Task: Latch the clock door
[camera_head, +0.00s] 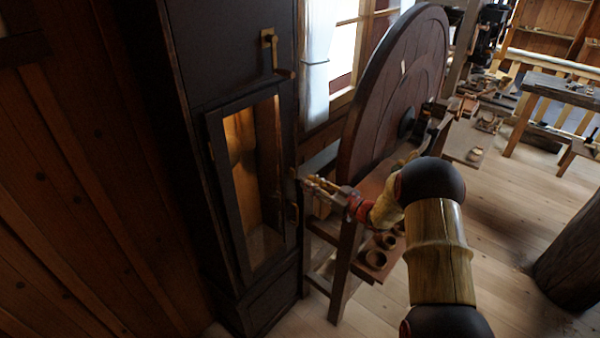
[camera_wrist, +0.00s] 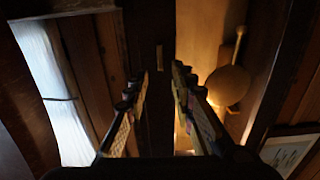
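The tall dark clock case (camera_head: 222,52) stands left of centre in the head view. Its framed glass door (camera_head: 232,190) shows a warm-lit interior; I cannot tell whether it sits fully flush. A brass fitting with a bent lever (camera_head: 270,44) is above the door, and a small brass piece (camera_head: 294,213) is at its right edge. My gripper (camera_head: 310,183) is just right of that edge, apart from the brass lever. In the wrist view my gripper (camera_wrist: 160,88) is open and empty, facing a dark upright with a small brass plate (camera_wrist: 159,58). The round pendulum (camera_wrist: 228,86) shows at right.
A large wooden wheel (camera_head: 385,95) and a low bench with turned cups (camera_head: 376,259) stand right of the clock, close to my arm. A curtained window (camera_head: 343,50) is behind. A workbench (camera_head: 570,92) is at the far right. Floor (camera_head: 520,220) is open between.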

